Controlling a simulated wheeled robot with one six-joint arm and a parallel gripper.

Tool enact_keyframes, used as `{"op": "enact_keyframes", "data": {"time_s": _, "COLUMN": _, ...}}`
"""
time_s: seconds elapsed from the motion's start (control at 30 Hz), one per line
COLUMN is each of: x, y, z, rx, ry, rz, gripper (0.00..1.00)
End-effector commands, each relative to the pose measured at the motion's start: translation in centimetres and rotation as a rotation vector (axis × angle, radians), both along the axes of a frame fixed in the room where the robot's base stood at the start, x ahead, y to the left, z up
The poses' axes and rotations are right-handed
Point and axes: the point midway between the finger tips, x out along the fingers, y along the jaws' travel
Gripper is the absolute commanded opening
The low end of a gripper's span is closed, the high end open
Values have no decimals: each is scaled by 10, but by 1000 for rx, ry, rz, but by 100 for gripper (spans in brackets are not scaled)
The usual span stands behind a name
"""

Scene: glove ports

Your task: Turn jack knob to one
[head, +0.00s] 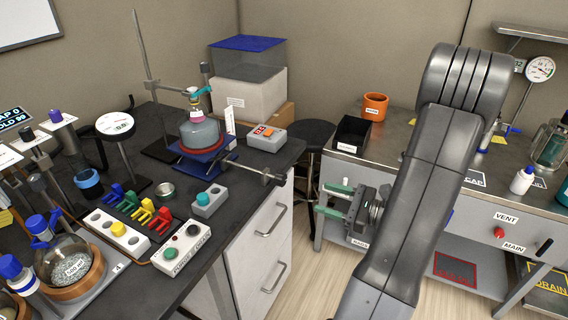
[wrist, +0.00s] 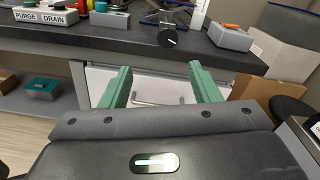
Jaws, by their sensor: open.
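The jack knob (head: 278,178) is a small dark knob at the end of a rod that sticks out from the blue lab jack (head: 196,160), past the bench's edge. In the wrist view the knob (wrist: 168,38) faces me as a dark disc with a pale mark; any numbers are too small to read. My gripper (head: 322,200) has green fingers and is open and empty, to the right of the knob in the head view. In the wrist view the gripper (wrist: 160,72) shows its fingers spread, with the knob above and between them, apart from both.
The jack carries a round grey vessel (head: 201,134). Below the dark bench top (head: 150,195) is a white drawer cabinet (head: 262,240). A black stool (head: 305,133) stands behind my gripper. A metal bench is at right.

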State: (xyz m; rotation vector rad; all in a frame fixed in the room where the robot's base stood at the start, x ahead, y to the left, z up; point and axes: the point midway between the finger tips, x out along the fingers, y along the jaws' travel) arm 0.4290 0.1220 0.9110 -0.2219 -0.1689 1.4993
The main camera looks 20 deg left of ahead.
Motion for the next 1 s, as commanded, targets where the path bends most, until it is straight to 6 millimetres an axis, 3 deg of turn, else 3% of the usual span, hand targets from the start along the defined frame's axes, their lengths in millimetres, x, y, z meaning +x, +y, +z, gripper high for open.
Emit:
{"op": "enact_keyframes", "data": {"time_s": 0.27, "x": 7, "y": 15, "z": 2, "rx": 29, "ry": 17, "rz": -11, "gripper": 56}}
{"op": "enact_keyframes", "data": {"time_s": 0.8, "x": 13, "y": 110, "z": 2, "rx": 26, "ry": 15, "rz": -9, "gripper": 56}}
{"op": "enact_keyframes", "data": {"time_s": 1.0, "x": 15, "y": 131, "z": 1, "rx": 25, "ry": 16, "rz": -11, "gripper": 56}}
